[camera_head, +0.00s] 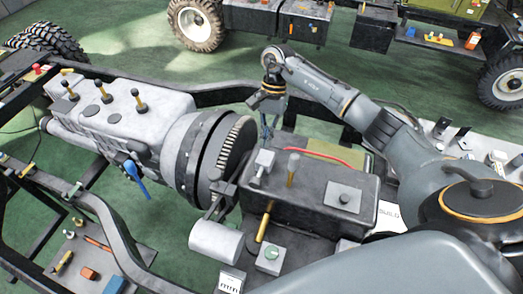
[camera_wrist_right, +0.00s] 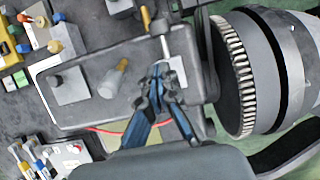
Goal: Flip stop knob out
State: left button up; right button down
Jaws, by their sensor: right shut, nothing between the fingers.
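No part carries a readable "stop" label, so I cannot tell for sure which one is the stop knob. A small pale metal lever block (camera_head: 264,158) stands on the black box (camera_head: 315,215), next to a brass knob (camera_head: 292,170). My right gripper (camera_head: 267,133) is shut and empty, pointing down just above the pale block. The right wrist view shows its closed fingertips (camera_wrist_right: 160,74) beside the block (camera_wrist_right: 176,73); I cannot tell whether they touch it. The brass knob (camera_wrist_right: 113,79) stands apart from the fingers. My left gripper is not in view.
The engine (camera_head: 120,115) with its toothed flywheel (camera_head: 225,150) stands left of the box. A grey plate with a small knob (camera_head: 343,196) is on the box's right. A white cylinder (camera_head: 215,242) lies in front. A red cable (camera_head: 328,155) runs behind.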

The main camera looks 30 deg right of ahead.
send_over(263, 167)
notch_tip(263, 167, down, 4)
jog(key=f, duration=0.1)
jog(key=x, duration=0.4)
jog(key=shift+s, duration=0.4)
jog(key=shift+f, duration=0.25)
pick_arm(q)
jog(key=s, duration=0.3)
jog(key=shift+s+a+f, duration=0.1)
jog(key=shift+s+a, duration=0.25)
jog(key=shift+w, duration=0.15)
